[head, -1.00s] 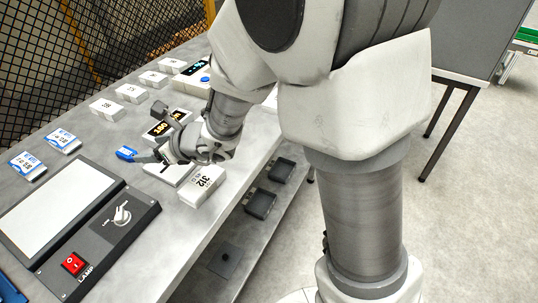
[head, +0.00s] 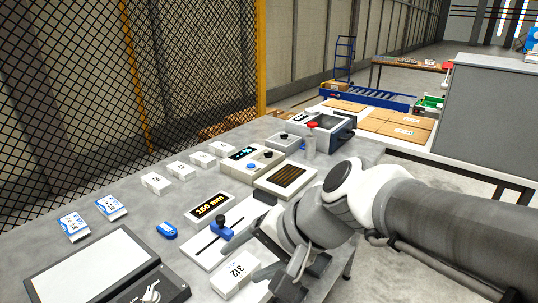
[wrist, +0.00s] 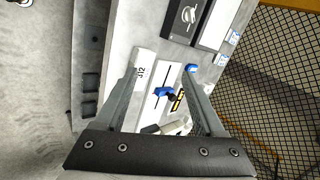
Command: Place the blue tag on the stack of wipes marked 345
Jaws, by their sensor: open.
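The blue tag (head: 166,230) lies flat on the bench, left of the lit "160 mm" display (head: 210,207). It also shows in the wrist view (wrist: 192,68). No stack reads clearly as 345. Two blue-and-white packs (head: 74,226) (head: 111,207) lie at the left, their numbers too small to read. Several small white blocks (head: 156,183) stand in a row at the back, also unreadable. A white block marked 312 (head: 237,275) is near the front edge. My gripper (wrist: 161,76) is open and empty above the bench's front part, apart from the tag.
A slide rail with a blue knob (head: 222,230) lies between the tag and my arm. A box with a blue button (head: 252,163) and a slatted plate (head: 286,180) stand behind. A lamp panel (head: 92,265) fills the front left. Mesh fencing runs behind.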

